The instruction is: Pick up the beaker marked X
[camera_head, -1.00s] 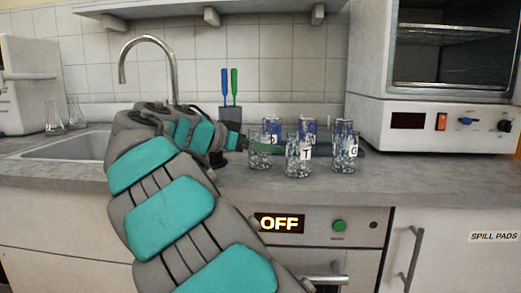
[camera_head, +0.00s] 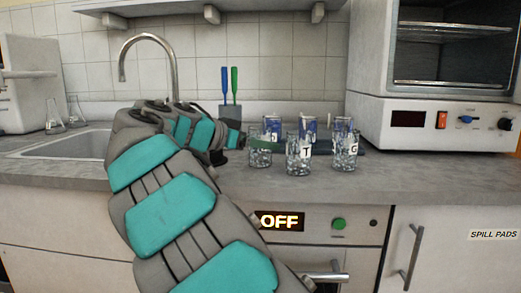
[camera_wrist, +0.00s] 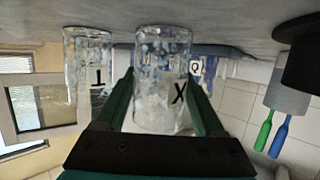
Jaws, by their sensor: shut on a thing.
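The clear glass beaker marked X (camera_wrist: 162,95) stands between the two green fingers of my gripper (camera_wrist: 163,100) in the wrist view, which is upside down. Its black X faces the wrist. My gripper (camera_head: 264,146) is shut around its side. In the head view this beaker (camera_head: 260,158) is at the left of the group, and its mark is hidden. It looks upright, with its base at or very near the counter; I cannot tell whether it touches. A beaker marked T (camera_head: 298,160) stands just right of it, also seen in the wrist view (camera_wrist: 88,65).
A beaker marked G (camera_head: 345,155) stands farther right, with more blue-tinted beakers behind, one marked Q (camera_wrist: 196,68). A grey holder with blue and green tools (camera_head: 230,112) is behind my gripper. The sink (camera_head: 75,146) lies left; an oven (camera_head: 450,80) stands right. The front counter is clear.

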